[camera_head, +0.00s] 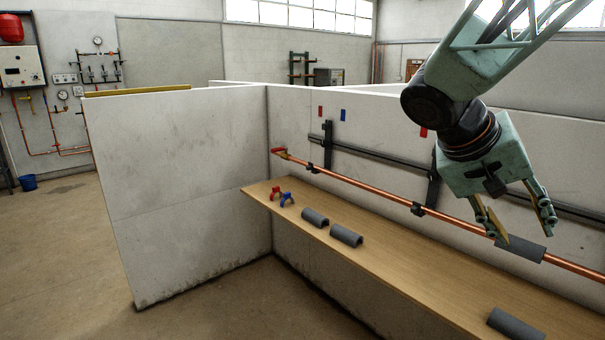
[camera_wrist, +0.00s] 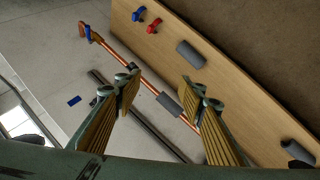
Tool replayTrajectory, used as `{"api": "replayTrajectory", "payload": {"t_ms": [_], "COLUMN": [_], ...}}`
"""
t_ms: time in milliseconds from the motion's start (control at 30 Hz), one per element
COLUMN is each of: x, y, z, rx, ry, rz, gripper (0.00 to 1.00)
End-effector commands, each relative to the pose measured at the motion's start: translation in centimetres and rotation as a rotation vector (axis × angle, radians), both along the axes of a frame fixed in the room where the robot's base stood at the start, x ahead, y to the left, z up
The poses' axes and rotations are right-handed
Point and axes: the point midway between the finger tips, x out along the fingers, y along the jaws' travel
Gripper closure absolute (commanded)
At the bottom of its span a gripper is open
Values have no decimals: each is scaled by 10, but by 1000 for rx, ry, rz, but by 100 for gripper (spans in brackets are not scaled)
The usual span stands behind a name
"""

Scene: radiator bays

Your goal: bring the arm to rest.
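My gripper (camera_head: 518,222) is open and empty, with its two fingers spread wide, in front of the copper pipe (camera_head: 370,187) on the bay wall. A grey half-round sleeve (camera_head: 520,248) sits on the pipe just below my fingertips in the head view. In the wrist view my open gripper (camera_wrist: 160,88) shows the sleeve (camera_wrist: 170,103) in the gap beyond the fingertips, apart from them. The arm reaches down from the upper right of the head view.
A wooden shelf (camera_head: 420,270) runs below the pipe. On it lie grey sleeves (camera_head: 315,217), (camera_head: 346,235), (camera_head: 515,325), a red clip (camera_head: 275,193) and a blue clip (camera_head: 287,198). Black brackets (camera_head: 434,178) stand on the wall. A partition (camera_head: 180,190) closes the bay's left side; open floor lies beyond.

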Motion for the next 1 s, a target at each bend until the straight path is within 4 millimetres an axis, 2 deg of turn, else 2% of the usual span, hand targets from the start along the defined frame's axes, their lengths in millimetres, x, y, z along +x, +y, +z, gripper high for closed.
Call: {"api": "replayTrajectory", "payload": {"t_ms": [100,400,1000], "x": [-23,-74,-161], "y": [12,45,121], "z": [-1,-7,-19], "rx": [49,172,402], "ry": [16,52,54], "rz": [22,92,285], "gripper": [63,63,63]}}
